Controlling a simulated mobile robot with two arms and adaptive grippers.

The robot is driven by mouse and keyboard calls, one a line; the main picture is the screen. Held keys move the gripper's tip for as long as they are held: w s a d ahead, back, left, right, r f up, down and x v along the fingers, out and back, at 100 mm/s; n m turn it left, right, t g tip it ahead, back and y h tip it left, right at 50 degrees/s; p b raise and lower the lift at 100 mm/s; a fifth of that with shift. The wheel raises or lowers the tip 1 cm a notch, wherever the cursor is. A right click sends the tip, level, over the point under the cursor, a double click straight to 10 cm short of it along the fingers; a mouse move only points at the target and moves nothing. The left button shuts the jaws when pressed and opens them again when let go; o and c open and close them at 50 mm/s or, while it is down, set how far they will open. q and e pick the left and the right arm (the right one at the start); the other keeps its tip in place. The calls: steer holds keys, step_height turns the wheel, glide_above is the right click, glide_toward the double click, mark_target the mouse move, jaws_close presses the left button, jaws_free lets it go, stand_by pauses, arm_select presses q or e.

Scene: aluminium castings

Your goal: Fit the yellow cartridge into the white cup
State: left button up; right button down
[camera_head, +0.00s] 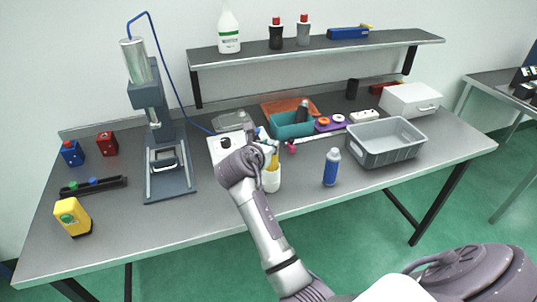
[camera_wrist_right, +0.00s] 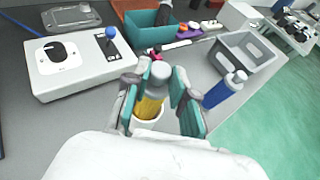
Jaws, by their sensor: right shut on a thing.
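The yellow cartridge (camera_head: 273,162) with a grey cap is held upright at the front middle of the bench. In the right wrist view the cartridge (camera_wrist_right: 150,106) stands between the teal finger pads of my right gripper (camera_wrist_right: 158,92), which is shut on it. My right gripper (camera_head: 268,146) hides its upper part in the head view. The white cup (camera_head: 271,183) stands directly under the cartridge. In the wrist view the cup's rim (camera_wrist_right: 158,117) shows around the cartridge's lower end; how deep it sits cannot be told. My left gripper is not in view.
A white control box (camera_wrist_right: 80,66) with a blue-topped joystick lies behind left. A teal bin (camera_head: 291,130) is behind. A press (camera_head: 158,150) stands left.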

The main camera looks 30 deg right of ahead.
step_height(320, 180, down, 4)
steer(key=shift+r, duration=0.25)
steer(key=c, duration=1)
jaws_free()
steer(key=shift+o, duration=0.2)
